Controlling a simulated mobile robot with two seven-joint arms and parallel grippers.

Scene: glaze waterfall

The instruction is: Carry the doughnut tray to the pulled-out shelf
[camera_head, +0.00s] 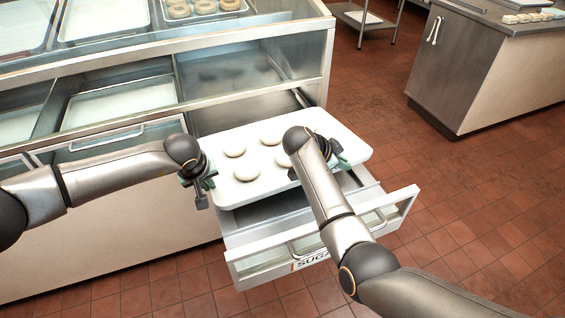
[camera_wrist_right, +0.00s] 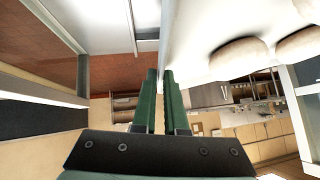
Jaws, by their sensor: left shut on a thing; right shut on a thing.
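The white doughnut tray (camera_head: 318,118) carries several pale doughnuts (camera_head: 246,172) and is above the pulled-out drawer-like shelf (camera_head: 260,267), which has a "SUGA…" label on its front, partly hidden by my right arm. My left gripper (camera_head: 206,178) is shut on the tray's left edge. My right gripper (camera_head: 335,156) is shut on the tray's right side, partly hidden by my arm. In the right wrist view the green fingers (camera_wrist_right: 160,88) meet at the tray's edge, with doughnuts (camera_wrist_right: 238,52) beside them. I cannot tell whether the tray touches the shelf.
The glass-fronted counter (camera_head: 215,108) stands behind and left, with trays inside and doughnuts (camera_head: 192,8) on top. A steel-topped cabinet (camera_head: 490,75) stands at the back right. The red tile floor (camera_head: 470,200) is clear at right.

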